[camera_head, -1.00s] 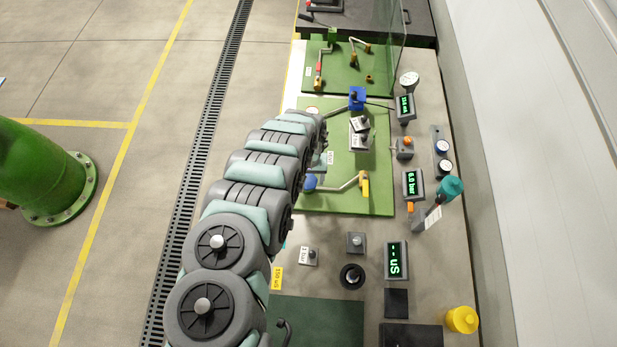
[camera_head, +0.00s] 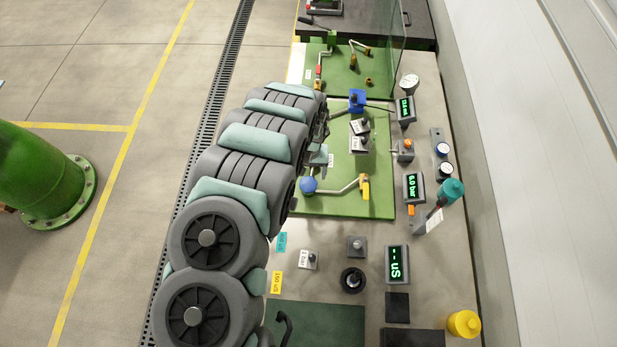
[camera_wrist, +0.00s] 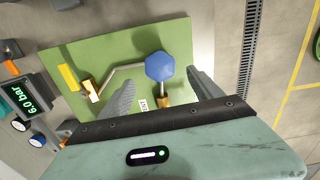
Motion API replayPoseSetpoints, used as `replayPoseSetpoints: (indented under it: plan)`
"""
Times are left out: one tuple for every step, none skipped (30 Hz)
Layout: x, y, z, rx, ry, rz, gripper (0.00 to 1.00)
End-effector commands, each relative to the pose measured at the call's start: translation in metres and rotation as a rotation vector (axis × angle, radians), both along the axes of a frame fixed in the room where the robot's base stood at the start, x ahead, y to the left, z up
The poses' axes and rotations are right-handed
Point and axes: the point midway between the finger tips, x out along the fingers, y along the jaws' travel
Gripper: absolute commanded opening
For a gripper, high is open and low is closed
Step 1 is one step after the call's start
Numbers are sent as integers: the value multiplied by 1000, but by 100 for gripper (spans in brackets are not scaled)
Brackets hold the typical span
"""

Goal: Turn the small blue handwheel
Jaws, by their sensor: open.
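The small blue handwheel (camera_head: 308,185) sits at the near left of the green panel, beside a bent pipe with a yellow end piece. In the wrist view the blue handwheel (camera_wrist: 159,66) shows as a faceted knob near the centre, with a brass fitting below it in the picture. My gripper (camera_wrist: 161,80) is open and empty. Its two grey fingers stand apart, one to each side of the handwheel in the picture. No contact is visible, and I cannot tell the height gap. In the head view my arm hides most of the gripper.
A larger blue valve part (camera_head: 357,98) stands farther back on the green panel (camera_head: 335,204). Displays, including one reading 6.0 bar (camera_head: 414,186), line the right side. A clear screen (camera_head: 387,45) stands at the back. A yellow bottle (camera_head: 463,323) is at the near right.

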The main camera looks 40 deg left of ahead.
Motion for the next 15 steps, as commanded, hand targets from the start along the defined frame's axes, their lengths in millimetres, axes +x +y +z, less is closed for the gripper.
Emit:
replayPoseSetpoints:
  plan:
    - [0, 1, 7, 1, 1, -2, 75]
    - [0, 0, 11, 1, 1, -1, 75]
    - [1, 0, 16, 1, 0, -1, 75]
    - [1, 0, 20, 3, 0, -1, 75]
    - [1, 0, 23, 3, 0, -1, 75]
    - [0, 0, 29, 1, 1, -1, 75]
    - [0, 0, 32, 1, 2, -1, 75]
    - [-1, 0, 34, 0, 3, -1, 75]
    - [-1, -1, 38, -1, 2, 0, 75]
    - [0, -1, 40, -1, 2, 0, 75]
    - [0, 0, 42, -1, 1, 0, 75]
    - [0, 0, 44, 0, 0, 0, 75]
    - [0, 0, 46, 1, -1, 0, 75]
    - [0, 0, 47, 1, -1, -1, 75]
    - [0, 0, 48, 1, -1, -1, 75]
